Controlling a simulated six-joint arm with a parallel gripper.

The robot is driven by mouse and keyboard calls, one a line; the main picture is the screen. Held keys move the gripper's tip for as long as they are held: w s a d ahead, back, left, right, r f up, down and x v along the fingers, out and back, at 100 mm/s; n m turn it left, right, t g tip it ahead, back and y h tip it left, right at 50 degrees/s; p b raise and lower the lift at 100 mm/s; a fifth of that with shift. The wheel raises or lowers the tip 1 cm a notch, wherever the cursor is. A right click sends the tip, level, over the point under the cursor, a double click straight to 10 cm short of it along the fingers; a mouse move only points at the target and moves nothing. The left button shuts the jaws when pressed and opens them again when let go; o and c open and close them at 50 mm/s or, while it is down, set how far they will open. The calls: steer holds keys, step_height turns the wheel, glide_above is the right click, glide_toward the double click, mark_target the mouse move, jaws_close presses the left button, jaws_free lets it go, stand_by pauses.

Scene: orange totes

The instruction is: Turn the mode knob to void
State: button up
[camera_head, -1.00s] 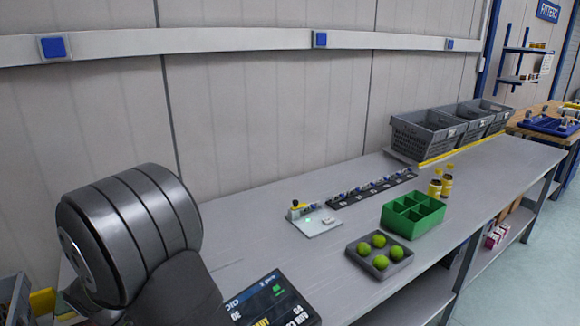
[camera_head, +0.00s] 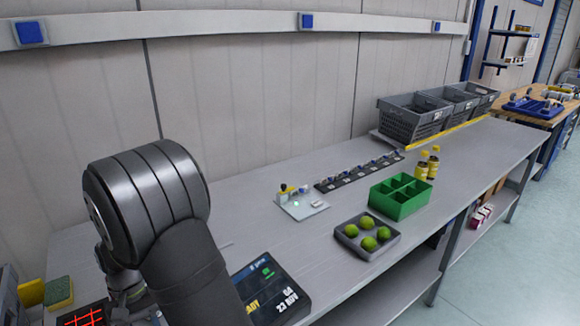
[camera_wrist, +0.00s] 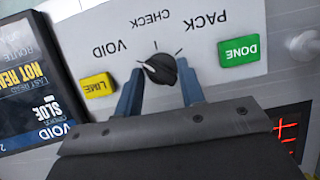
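In the wrist view the black mode knob (camera_wrist: 162,69) with a white pointer stands on a light grey panel (camera_wrist: 95,58). The labels read VOID (camera_wrist: 110,43), CHECK (camera_wrist: 150,21) and PACK (camera_wrist: 208,20), upside down. The pointer faces left, toward the VOID side. My gripper (camera_wrist: 160,73) has its two blue fingers on either side of the knob. A small gap seems to show at the left; I cannot tell whether either finger touches. In the head view my arm hides the knob and most of my gripper.
A dark display (camera_wrist: 40,85) lies left. In the head view, a tray of limes (camera_head: 347,238), a green divided box (camera_head: 392,204) and grey totes (camera_head: 411,118) stand on the bench.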

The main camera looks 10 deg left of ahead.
steer(key=shift+m, duration=0.4)
steer(key=o, duration=0.6)
steer(key=shift+c, duration=0.2)
steer(key=w+d+r+m+g+y, duration=0.1)
steer(key=w+r+m+y, duration=0.4)
steer(key=r+m, duration=0.75)
steer(key=s+f+n, duration=0.1)
steer(key=f, duration=0.3)
steer(key=s+f+n+h, duration=0.1)
steer(key=s+f, duration=0.1)
steer(key=f, duration=0.2)
steer(key=s+f+n, duration=0.1)
steer(key=s+f, duration=0.1)
steer(key=f, duration=0.2)
steer(key=shift+a+f+n, duration=0.25)
steer(key=shift+f+n, duration=0.1)
steer(key=shift+f, duration=0.05)
